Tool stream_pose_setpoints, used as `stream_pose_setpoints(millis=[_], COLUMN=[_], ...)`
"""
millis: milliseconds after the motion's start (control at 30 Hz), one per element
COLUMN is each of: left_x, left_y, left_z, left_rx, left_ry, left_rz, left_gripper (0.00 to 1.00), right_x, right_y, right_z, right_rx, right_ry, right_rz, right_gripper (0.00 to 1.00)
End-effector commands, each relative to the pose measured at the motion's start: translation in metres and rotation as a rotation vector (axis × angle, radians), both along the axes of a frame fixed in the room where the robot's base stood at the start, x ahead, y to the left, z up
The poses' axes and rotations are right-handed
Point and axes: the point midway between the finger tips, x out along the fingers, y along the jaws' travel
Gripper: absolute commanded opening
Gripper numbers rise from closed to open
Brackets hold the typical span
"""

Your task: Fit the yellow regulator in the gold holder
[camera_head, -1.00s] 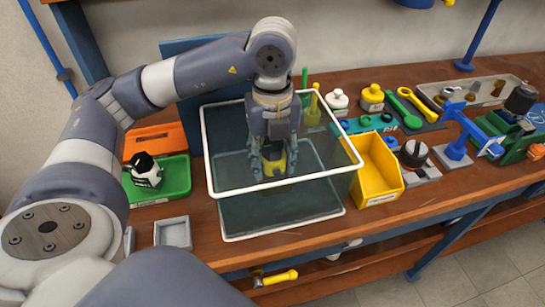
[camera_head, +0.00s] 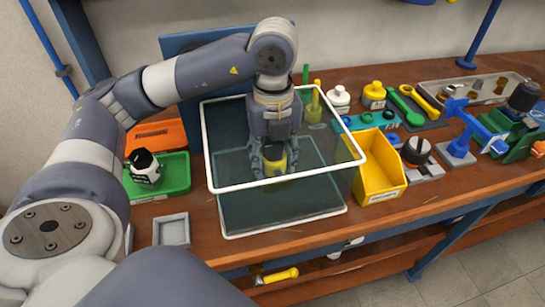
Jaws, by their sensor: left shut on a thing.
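A yellow regulator (camera_head: 274,162) with a dark lower part shows inside the clear tank with white rims. My left gripper (camera_head: 268,166) points down into the tank from above. Its fingers are shut on the yellow regulator, seen through the clear wall, and partly hide it. I cannot tell whether the regulator touches the tank floor. I cannot make out a gold holder with certainty. My right gripper is not in view.
The clear tank (camera_head: 287,185) surrounds the gripper. A yellow bin (camera_head: 381,170) stands right of it. A green tray (camera_head: 176,177) holds a black and white part (camera_head: 143,166) on the left. A small grey tray (camera_head: 172,231) lies in front. Tools and bottles crowd the back right.

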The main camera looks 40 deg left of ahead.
Motion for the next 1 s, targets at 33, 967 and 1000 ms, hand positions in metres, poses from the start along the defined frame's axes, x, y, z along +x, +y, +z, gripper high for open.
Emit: stream_pose_setpoints(millis=[33, 967, 1000], left_x=[0.0004, 0.0002, 0.0002], left_y=[-0.0001, -0.0003, -0.0003], left_z=[-0.0014, -0.0036, -0.0037], left_rx=[-0.001, -0.001, -0.001], left_ry=[-0.002, -0.001, -0.001], left_rz=[0.0, 0.0, 0.0], left_gripper=[0.01, 0.01, 0.47], right_x=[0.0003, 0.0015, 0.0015], right_y=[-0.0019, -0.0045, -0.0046], right_z=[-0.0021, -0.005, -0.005], right_rx=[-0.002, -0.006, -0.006], right_ry=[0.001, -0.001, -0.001], right_rz=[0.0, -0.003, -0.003], right_gripper=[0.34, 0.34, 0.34])
